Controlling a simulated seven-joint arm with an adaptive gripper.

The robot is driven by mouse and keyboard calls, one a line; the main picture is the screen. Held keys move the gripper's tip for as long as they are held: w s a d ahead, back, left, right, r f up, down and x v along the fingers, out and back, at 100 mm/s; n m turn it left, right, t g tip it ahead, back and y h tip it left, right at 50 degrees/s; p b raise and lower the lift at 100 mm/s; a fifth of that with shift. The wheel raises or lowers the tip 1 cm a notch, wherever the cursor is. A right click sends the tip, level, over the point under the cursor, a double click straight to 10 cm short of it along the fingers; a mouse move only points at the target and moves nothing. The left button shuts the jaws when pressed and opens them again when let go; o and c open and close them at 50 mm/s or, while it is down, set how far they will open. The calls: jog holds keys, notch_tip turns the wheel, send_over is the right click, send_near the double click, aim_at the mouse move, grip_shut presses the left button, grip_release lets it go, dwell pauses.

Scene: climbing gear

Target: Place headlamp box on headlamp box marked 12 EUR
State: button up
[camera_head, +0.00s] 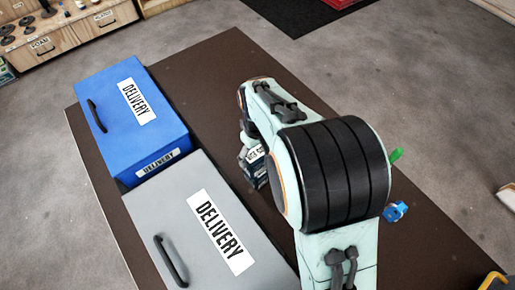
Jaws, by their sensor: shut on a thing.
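My arm reaches across the brown table from the lower right. My gripper (246,153) points down at its far end, partly hidden by my own arm. It is shut on a small dark box with a white lettered face (258,174), which I take for the headlamp box; its print is too small to read. My arm covers the right side of this box, and I cannot tell whether it touches anything below. No 12 EUR marking is readable, and I cannot make out a second headlamp box.
A blue DELIVERY box (150,120) and a grey DELIVERY box (165,205) stand along the table's left side. A green item (396,155) and a blue item (396,211) show right of my arm. The brown table (205,65) is bare at the far end.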

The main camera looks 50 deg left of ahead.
jog(key=shift+f, duration=0.2)
jog(key=o, duration=1.2)
